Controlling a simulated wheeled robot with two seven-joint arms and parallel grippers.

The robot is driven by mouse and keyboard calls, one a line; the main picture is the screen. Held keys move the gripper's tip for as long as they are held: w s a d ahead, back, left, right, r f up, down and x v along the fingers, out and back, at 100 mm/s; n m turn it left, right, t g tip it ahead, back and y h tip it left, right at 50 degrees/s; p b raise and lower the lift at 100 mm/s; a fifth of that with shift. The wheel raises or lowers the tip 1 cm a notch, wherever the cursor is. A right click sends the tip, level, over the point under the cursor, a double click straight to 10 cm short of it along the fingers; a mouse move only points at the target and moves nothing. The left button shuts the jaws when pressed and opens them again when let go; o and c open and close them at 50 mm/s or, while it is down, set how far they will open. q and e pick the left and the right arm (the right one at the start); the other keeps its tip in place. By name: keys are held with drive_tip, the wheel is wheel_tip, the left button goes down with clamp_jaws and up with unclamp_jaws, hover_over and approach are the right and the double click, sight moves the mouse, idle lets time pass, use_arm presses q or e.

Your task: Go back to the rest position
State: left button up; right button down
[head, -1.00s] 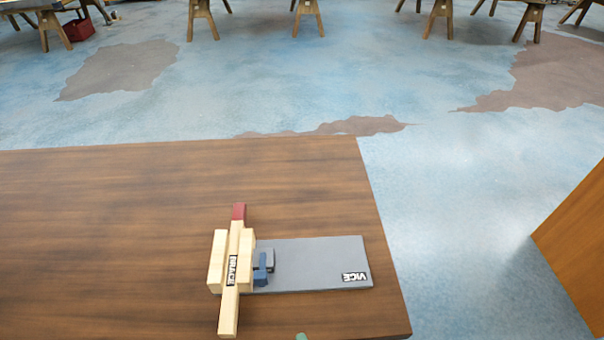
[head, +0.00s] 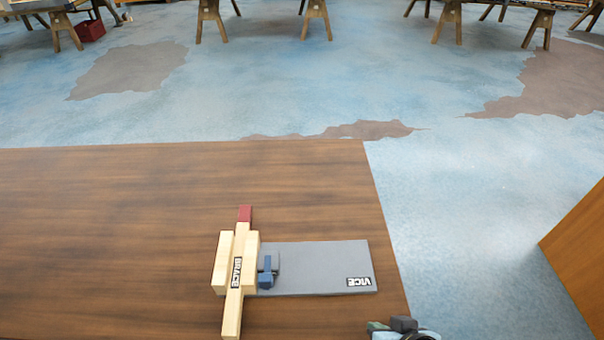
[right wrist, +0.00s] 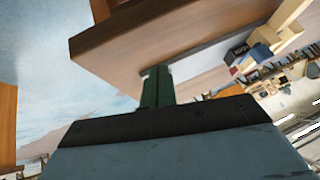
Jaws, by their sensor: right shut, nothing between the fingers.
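My right gripper (head: 392,325) shows at the bottom edge of the head view, just off the table's right front corner. In the right wrist view its green fingers (right wrist: 157,86) are together with nothing between them. It is apart from the vice and the wooden piece. My left gripper is in neither view.
A brown wooden table (head: 90,230) fills the lower left. On it lie a grey VICE plate (head: 318,262) with a blue part (head: 266,272) and a pale BRACE piece (head: 237,275) with a red end. An orange-brown panel (head: 580,250) stands at right. Blue floor between is clear.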

drive_tip(key=s+d+r+n+g+h, duration=0.25)
drive_tip(key=s+d, duration=0.25)
drive_tip(key=d, duration=0.3)
wheel_tip(320, 180, down, 25)
drive_tip(key=s+g+b, duration=0.2)
drive_tip(key=s+d+f+g+b, duration=0.1)
drive_tip(key=s+d+f, duration=0.1)
drive_tip(key=s+f, duration=1.4)
drive_tip(key=shift+d+f, duration=0.25)
drive_tip(key=shift+f, duration=0.15)
drive_tip(key=shift+h, duration=0.25)
